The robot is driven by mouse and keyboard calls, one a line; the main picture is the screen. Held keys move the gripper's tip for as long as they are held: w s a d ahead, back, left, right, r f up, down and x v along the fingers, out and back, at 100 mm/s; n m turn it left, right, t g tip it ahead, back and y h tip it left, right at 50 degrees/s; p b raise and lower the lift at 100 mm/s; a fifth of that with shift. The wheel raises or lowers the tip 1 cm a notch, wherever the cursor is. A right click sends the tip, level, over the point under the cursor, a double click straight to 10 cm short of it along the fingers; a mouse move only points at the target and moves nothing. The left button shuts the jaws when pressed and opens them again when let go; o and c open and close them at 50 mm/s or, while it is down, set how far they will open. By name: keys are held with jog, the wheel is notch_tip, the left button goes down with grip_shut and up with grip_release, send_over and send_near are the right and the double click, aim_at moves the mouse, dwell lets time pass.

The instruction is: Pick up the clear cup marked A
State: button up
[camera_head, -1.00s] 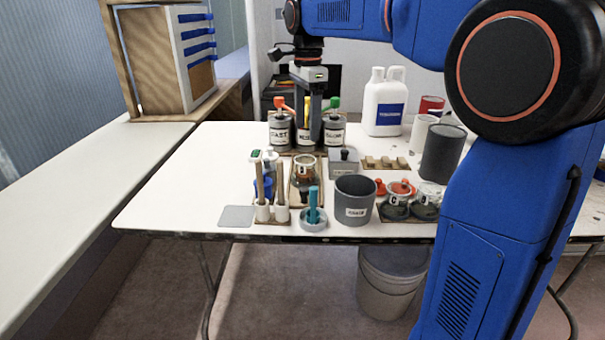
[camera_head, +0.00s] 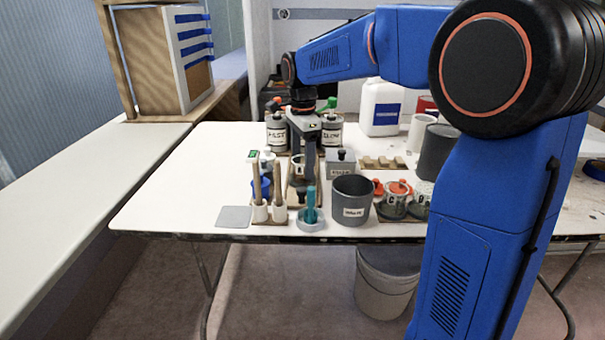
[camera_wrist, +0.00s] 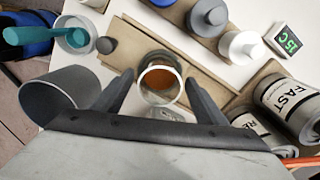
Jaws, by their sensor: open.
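A clear cup with amber-brown contents (camera_wrist: 160,84) stands upright on a wooden board, between my gripper's fingers in the wrist view. No letter on it can be read there. In the head view this cup (camera_head: 297,169) is partly hidden behind my gripper (camera_head: 304,170). In the wrist view my gripper (camera_wrist: 160,80) is open, with one dark finger on each side of the cup. I cannot tell whether either finger touches it. Other clear labelled cups, one with a red top (camera_head: 395,198), stand at the right; their letters are too small to read surely.
A grey bin (camera_head: 352,200) stands right of the board. A teal-handled tool sits in a round dish (camera_head: 311,219) in front. Wooden-handled brushes (camera_head: 268,195) are close on the left. The table's left side is clear.

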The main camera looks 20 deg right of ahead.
jog(key=shift+f, duration=0.25)
jog(key=c, duration=1.2)
jog(key=shift+o, duration=0.3)
